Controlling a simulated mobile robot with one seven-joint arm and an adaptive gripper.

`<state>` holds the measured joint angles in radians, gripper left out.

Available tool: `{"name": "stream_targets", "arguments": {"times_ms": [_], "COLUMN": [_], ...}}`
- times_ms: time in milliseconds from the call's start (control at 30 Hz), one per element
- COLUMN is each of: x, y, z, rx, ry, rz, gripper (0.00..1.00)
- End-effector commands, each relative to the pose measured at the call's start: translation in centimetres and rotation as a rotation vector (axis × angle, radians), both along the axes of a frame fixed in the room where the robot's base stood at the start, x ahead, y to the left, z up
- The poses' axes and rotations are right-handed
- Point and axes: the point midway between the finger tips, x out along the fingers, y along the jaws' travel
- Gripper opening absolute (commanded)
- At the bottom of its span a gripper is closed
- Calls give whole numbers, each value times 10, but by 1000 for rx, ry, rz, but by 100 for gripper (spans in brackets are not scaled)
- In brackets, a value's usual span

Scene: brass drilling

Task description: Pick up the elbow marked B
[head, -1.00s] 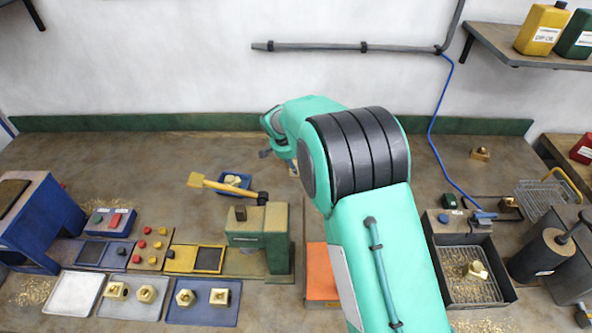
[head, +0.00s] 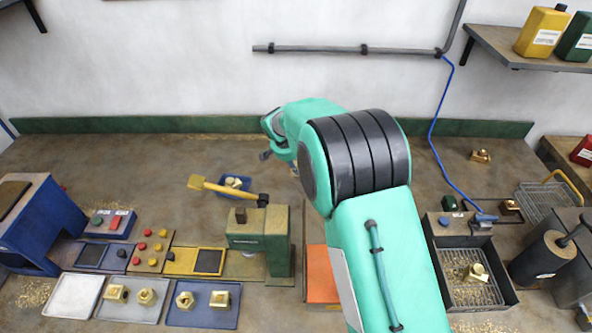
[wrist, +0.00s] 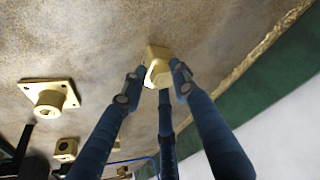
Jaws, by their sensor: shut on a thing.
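In the wrist view, my gripper (wrist: 156,82) has its dark blue fingers closed around a small brass fitting (wrist: 158,67). The fitting sits between the fingertips, with its pale faces showing beyond them. I cannot read a letter on it, so I cannot tell whether it is the elbow marked B. The bench top lies behind it; whether the fitting touches the bench is unclear. In the head view, my arm hides most of the gripper, and only a bit of it shows left of my teal arm.
A flanged brass part (wrist: 48,98) and a smaller brass block (wrist: 65,149) lie at left in the wrist view. A green board (wrist: 262,92) runs along the wall. In the head view, a green press (head: 258,240), a blue tray (head: 220,191) and a grate bin (head: 505,290) stand nearby.

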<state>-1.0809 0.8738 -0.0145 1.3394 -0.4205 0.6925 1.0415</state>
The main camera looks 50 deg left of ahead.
Motion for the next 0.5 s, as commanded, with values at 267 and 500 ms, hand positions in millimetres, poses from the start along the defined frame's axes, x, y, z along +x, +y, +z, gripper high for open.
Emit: {"name": "stream_targets", "arguments": {"times_ms": [267, 500], "x": [1, 1], "y": [1, 1], "z": [10, 37], "rx": [3, 4], "ry": [-2, -3], "rz": [0, 0], "gripper": [0, 0]}}
